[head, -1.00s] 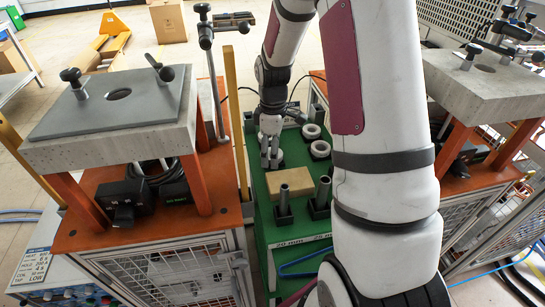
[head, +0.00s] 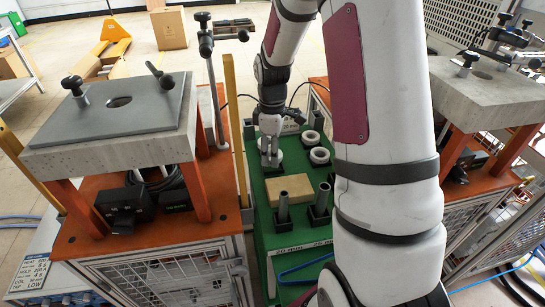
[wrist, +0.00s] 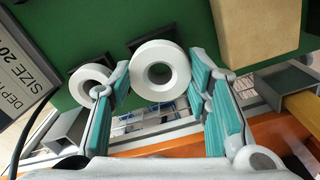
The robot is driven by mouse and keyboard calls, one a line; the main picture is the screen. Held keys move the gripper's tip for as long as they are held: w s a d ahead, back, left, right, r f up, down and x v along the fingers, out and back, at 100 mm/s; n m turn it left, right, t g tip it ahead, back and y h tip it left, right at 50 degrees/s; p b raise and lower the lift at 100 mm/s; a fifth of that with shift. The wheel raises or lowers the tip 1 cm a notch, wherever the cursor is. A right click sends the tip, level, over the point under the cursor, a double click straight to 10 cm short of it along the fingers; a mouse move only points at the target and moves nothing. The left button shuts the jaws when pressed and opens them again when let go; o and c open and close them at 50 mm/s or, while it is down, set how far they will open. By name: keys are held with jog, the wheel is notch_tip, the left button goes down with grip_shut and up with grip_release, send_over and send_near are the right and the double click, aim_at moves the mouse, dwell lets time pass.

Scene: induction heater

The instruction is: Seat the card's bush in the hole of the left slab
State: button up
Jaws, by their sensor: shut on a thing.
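My gripper (head: 269,160) is at the green bench, shut on a white ring (wrist: 160,70). In the wrist view its teal finger pads stand on both sides of the ring, which is over a dark square holder. Another white ring (wrist: 90,82) lies to its left. The left slab (head: 60,128) is a grey plate with a dark round hole (head: 119,102); the hole looks empty. A card (wrist: 25,75) with "SIZE 20" and "DEPTH" is partly visible in the wrist view. Which part the card calls its bush cannot be told from this.
Two pale rings (head: 310,138) (head: 320,156) lie right of my gripper. A yellow post (head: 235,130) and a clamp stand (head: 212,80) rise between bench and slab.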

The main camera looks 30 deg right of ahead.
notch_tip(320, 180, up, 15)
jog(key=p, duration=0.6)
jog(key=shift+r, duration=0.15)
dwell(0.4)
jog(key=shift+s, duration=0.1)
